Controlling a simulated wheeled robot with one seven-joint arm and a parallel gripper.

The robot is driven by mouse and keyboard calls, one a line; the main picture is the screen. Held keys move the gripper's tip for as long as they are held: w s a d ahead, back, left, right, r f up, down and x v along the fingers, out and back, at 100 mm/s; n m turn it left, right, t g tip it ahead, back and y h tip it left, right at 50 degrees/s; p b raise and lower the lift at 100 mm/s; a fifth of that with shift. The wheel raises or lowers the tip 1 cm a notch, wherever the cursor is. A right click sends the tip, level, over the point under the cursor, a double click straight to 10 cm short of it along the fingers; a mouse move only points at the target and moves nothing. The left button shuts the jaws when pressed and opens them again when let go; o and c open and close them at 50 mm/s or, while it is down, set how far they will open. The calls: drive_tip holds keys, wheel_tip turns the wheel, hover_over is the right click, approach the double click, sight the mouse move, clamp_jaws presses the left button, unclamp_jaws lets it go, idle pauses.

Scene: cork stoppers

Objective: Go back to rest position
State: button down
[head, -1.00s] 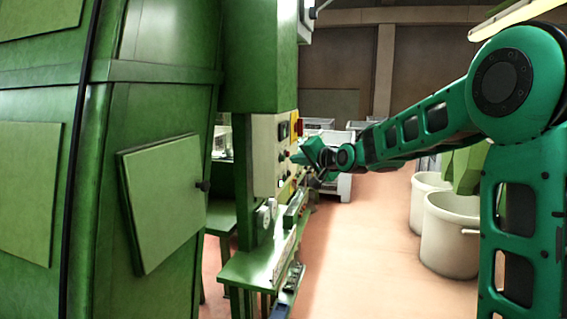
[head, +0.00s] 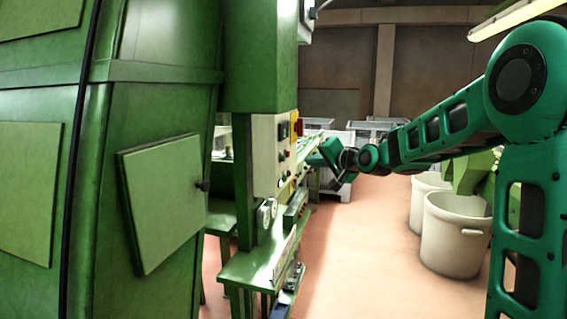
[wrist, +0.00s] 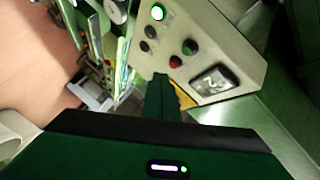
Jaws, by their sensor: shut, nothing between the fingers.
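My gripper (head: 325,160) is at the end of my teal arm, which reaches in from the right in the head view. It is in the air just right of the control panel (head: 268,155) on the green machine and looks apart from it. In the wrist view my gripper (wrist: 163,92) shows as dark green fingers, shut and empty, pointing along the panel (wrist: 205,40). The fingertips are small in the head view.
A green machine cabinet with a half-open door (head: 163,200) fills the left. A green bench (head: 245,268) with metal parts stands below the panel. Large pale bins (head: 452,240) stand on the right. Pale crates (head: 335,190) are behind. The reddish floor (head: 365,260) between is clear.

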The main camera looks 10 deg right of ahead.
idle(0.5)
drive_tip(key=s+d+f+n+g+h, duration=0.1)
drive_tip(key=s+d+f+g+h, duration=0.15)
drive_tip(key=s+f, duration=0.4)
drive_tip(key=s+d+f+g+h, duration=0.1)
drive_tip(key=s+d+f+g, duration=0.25)
drive_tip(key=s, duration=0.65)
drive_tip(key=s+d+f+n+g+h, duration=0.15)
drive_tip(key=s+d+f, duration=0.25)
drive_tip(key=s, duration=0.4)
drive_tip(key=s+f+g, duration=0.3)
drive_tip(key=s, duration=1.1)
drive_tip(key=s+f+g+y, duration=0.1)
drive_tip(key=s+f+g, duration=0.3)
drive_tip(key=s, duration=0.9)
drive_tip(key=shift+s+d+f, duration=0.25)
drive_tip(key=shift+s, duration=0.15)
drive_tip(key=shift+m, duration=0.25)
drive_tip(key=shift+w+f+g, duration=0.25)
drive_tip(key=shift+w, duration=0.4)
